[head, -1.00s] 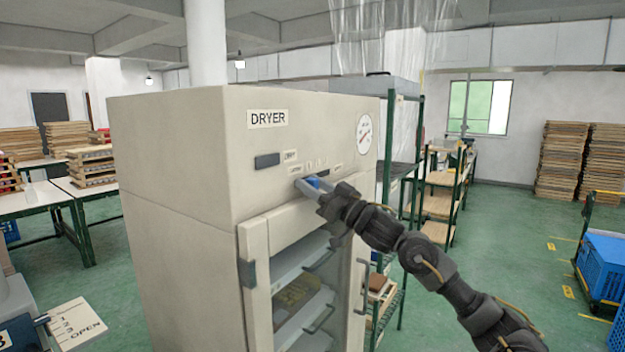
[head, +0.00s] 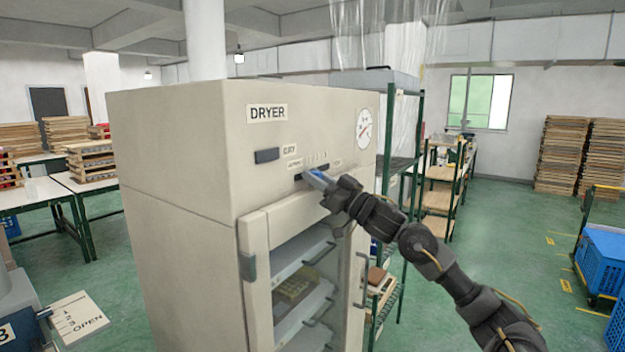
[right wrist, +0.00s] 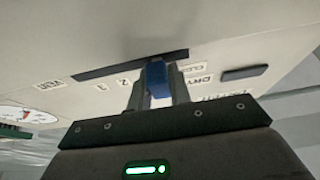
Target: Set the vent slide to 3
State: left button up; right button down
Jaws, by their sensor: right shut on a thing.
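The beige dryer (head: 180,150) stands in the middle of the head view. Its vent slide is a blue knob (right wrist: 157,75) in a dark slot (right wrist: 110,67) on the upper front. My right gripper (head: 316,177) is shut on the blue knob, with a finger on each side of it in the right wrist view (right wrist: 158,90). Any mark directly behind the knob is hidden. My left gripper is out of view.
Below, the glazed door (head: 255,250) shows trays inside. A green rack (head: 400,150) stands close on the right. A panel marked OPEN (head: 80,318) is at lower left.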

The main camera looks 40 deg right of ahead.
aim_at(326, 161)
jog(key=w+d, duration=0.1)
jog(key=d, duration=0.2)
jog(key=w+d, duration=0.1)
jog(key=d, duration=0.2)
jog(key=w+d+p, duration=0.1)
jog(key=d, duration=0.2)
jog(key=shift+d+r, duration=0.1)
jog(key=shift+d, duration=0.5)
jog(key=shift+a+r, duration=0.1)
jog(key=c, duration=1.6)
grip_release()
jog(key=shift+c, duration=0.2)
jog(key=o, duration=0.4)
jog(key=shift+d+f, duration=0.2)
jog(key=shift+c, duration=0.2)
jog(key=shift+a, duration=0.1)
